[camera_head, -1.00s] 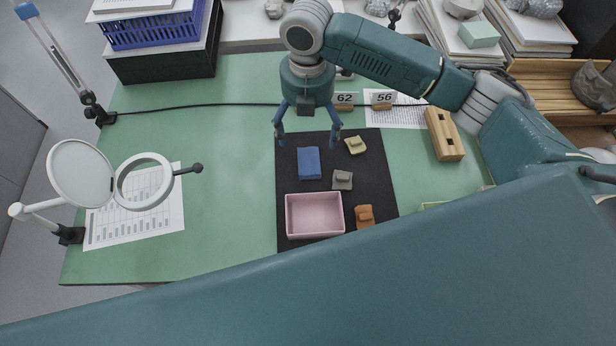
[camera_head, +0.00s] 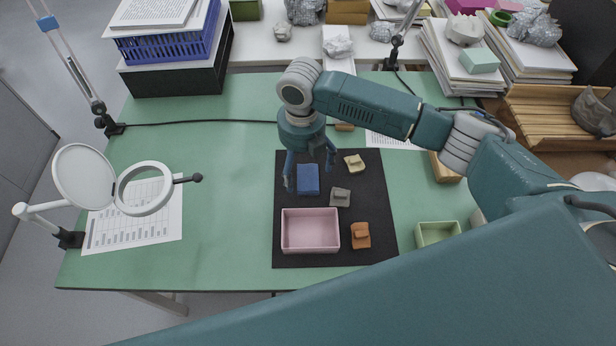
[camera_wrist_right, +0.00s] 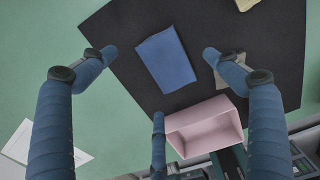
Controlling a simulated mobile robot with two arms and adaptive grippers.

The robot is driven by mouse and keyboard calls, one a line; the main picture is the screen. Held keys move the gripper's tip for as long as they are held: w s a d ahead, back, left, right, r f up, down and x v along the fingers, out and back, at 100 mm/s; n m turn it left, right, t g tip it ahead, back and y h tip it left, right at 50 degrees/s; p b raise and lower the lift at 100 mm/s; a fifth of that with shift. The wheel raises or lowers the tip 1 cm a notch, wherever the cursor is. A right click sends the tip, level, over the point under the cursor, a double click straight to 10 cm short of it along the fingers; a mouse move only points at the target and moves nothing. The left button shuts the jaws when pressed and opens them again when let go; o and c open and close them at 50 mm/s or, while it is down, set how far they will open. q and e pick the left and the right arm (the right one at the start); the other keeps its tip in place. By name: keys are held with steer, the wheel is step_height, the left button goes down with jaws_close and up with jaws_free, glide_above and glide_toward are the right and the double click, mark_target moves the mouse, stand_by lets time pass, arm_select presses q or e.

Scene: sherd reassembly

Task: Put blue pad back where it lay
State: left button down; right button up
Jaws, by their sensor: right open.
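The blue pad (camera_head: 308,184) lies flat on the black mat (camera_head: 365,230), just above the pink tray (camera_head: 310,232) in the head view. It also shows in the right wrist view (camera_wrist_right: 166,59), clear of the fingers there. My right gripper (camera_head: 309,172) is open and empty, with its fingers spread above the blue pad. In the right wrist view the gripper (camera_wrist_right: 160,58) has a finger to each side of the pad, and a third finger below it. My left gripper is not in view.
On the mat lie a grey piece (camera_head: 340,197), a yellowish piece (camera_head: 354,163) and an orange-brown piece (camera_head: 361,236). A green tray (camera_head: 437,234) stands right of the mat. A magnifier (camera_head: 143,188) stands at left.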

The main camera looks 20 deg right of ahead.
mark_target(303, 178)
step_height(303, 178, down, 3)
steer(key=shift+s+f, duration=0.15)
steer(key=shift+f, duration=0.05)
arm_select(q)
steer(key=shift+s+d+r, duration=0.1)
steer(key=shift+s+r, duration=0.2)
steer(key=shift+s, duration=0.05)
arm_select(e)
steer(key=shift+c, duration=0.3)
steer(key=c, duration=1.2)
steer(key=shift+r, duration=0.1)
